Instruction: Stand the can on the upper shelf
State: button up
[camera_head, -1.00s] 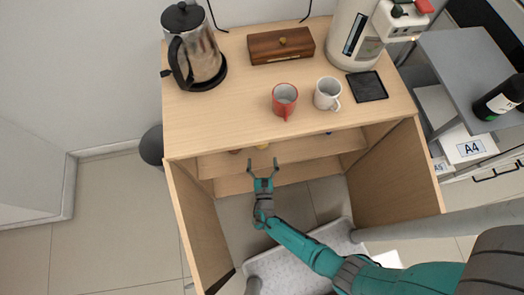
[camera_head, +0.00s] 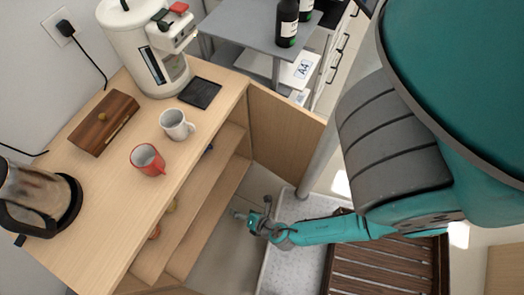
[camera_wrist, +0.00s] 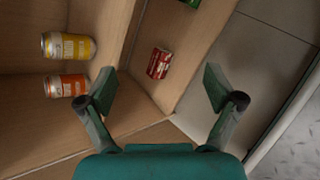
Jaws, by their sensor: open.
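A red can (camera_wrist: 158,63) is on a lower wooden surface of the cabinet, in the wrist view. It shows between and beyond my open fingers, with a gap to them. I cannot tell surely if it stands or lies. A yellow can (camera_wrist: 68,46) and an orange can (camera_wrist: 66,86) sit side by side on the shelf at the left of that view. My gripper (camera_head: 238,213) is open and empty in front of the cabinet's open side in the head view. It also shows in the wrist view (camera_wrist: 160,84). The upper shelf (camera_head: 190,210) is partly hidden under the counter top.
The counter top (camera_head: 120,210) carries a red mug (camera_head: 147,159), a white mug (camera_head: 177,124), a wooden box (camera_head: 104,122), a kettle (camera_head: 38,198) and a coffee machine (camera_head: 145,50). A cabinet side panel (camera_head: 280,135) stands beyond my gripper. A green object (camera_wrist: 191,3) is cut off at the wrist view's top.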

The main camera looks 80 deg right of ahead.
jog(key=s+a+r+m+t+y, duration=0.1)
jog(key=s+a+r+m+y, duration=0.2)
jog(key=r, duration=0.4)
jog(key=s+r+m, duration=0.4)
jog(key=r+m, duration=0.2)
jog(key=r, duration=0.2)
jog(key=s+a+r+m+t+y, duration=0.1)
jog(key=s+a+r+m+y, duration=0.2)
jog(key=r, duration=0.4)
notch_tip(320, 180, up, 16)
jog(key=d+m+t+h, duration=0.1)
jog(key=m+t+h, duration=0.1)
jog(key=m, duration=0.5)
jog(key=shift+s+d+r+m+t, duration=0.25)
jog(key=shift+m+t, duration=0.15)
jog(key=shift+t, duration=0.2)
